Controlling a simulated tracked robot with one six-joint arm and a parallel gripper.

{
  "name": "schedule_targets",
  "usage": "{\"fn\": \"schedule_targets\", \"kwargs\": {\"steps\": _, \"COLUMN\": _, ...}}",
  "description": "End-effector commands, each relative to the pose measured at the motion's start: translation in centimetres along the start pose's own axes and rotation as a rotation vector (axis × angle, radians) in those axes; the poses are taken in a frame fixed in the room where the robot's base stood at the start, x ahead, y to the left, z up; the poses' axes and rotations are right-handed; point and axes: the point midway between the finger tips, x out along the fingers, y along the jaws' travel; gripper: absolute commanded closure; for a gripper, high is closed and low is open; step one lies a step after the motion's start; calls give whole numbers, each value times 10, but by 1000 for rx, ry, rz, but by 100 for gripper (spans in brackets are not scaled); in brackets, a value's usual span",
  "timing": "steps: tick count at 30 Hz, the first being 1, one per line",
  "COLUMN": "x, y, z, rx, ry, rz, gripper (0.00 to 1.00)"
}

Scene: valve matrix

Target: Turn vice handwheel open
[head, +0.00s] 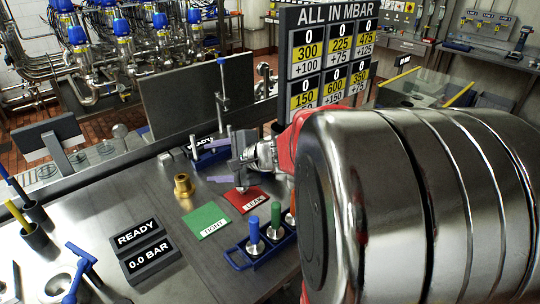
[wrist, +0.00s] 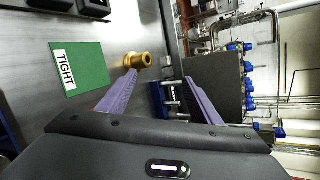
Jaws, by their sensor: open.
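A blue vice-like fixture (head: 212,152) with metal rods stands on the bench, behind the brass fitting. In the wrist view the blue fixture (wrist: 158,97) shows between my fingers, partly hidden by the right one. I cannot clearly make out its handwheel; short metal bars (wrist: 172,103) stick out beside the blue body. My gripper (head: 208,160) is open, its two purple fingers apart, near the fixture. In the wrist view my gripper (wrist: 160,75) has nothing held between its fingers. Whether a finger touches the fixture I cannot tell.
A brass fitting (head: 183,186) stands close to the left finger. A green TIGHT card (head: 208,221) and red LEAK card (head: 247,199) lie in front. A blue rack (head: 255,255) holds coloured-handled tools. A dark upright panel (head: 185,98) stands behind. My arm covers the right side.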

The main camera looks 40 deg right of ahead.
Motion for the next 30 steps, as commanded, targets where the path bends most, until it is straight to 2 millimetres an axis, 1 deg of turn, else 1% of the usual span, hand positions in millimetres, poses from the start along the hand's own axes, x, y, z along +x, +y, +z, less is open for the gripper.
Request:
{"fn": "schedule_targets", "kwargs": {"steps": 1, "x": -2, "y": 9, "z": 25, "rx": -82, "ry": -29, "rz": 41, "gripper": 42}}
{"fn": "schedule_targets", "kwargs": {"steps": 3, "x": -5, "y": 24, "z": 52, "rx": -192, "ry": -62, "rz": 102, "gripper": 42}}
{"fn": "schedule_targets", "kwargs": {"steps": 7, "x": -17, "y": 54, "z": 93, "rx": -400, "ry": -114, "rz": 209, "gripper": 42}}
{"fn": "schedule_targets", "kwargs": {"steps": 9, "x": -25, "y": 71, "z": 111, "rx": -511, "ry": -139, "rz": 264, "gripper": 42}}
{"fn": "schedule_targets", "kwargs": {"steps": 12, "x": -40, "y": 94, "z": 131, "rx": -673, "ry": -169, "rz": 338, "gripper": 42}}
{"fn": "schedule_targets", "kwargs": {"steps": 15, "x": -55, "y": 115, "z": 145, "rx": -836, "ry": -191, "rz": 408, "gripper": 42}}
{"fn": "schedule_targets", "kwargs": {"steps": 20, "x": -83, "y": 144, "z": 157, "rx": -1096, "ry": -210, "rz": 508, "gripper": 42}}
{"fn": "schedule_targets", "kwargs": {"steps": 24, "x": -107, "y": 161, "z": 157, "rx": -1324, "ry": -206, "rz": 585, "gripper": 42}}
{"fn": "schedule_targets", "kwargs": {"steps": 27, "x": -123, "y": 169, "z": 154, "rx": -1482, "ry": -192, "rz": 632, "gripper": 42}}
{"fn": "schedule_targets", "kwargs": {"steps": 30, "x": -137, "y": 172, "z": 149, "rx": -1614, "ry": -172, "rz": 670, "gripper": 42}}
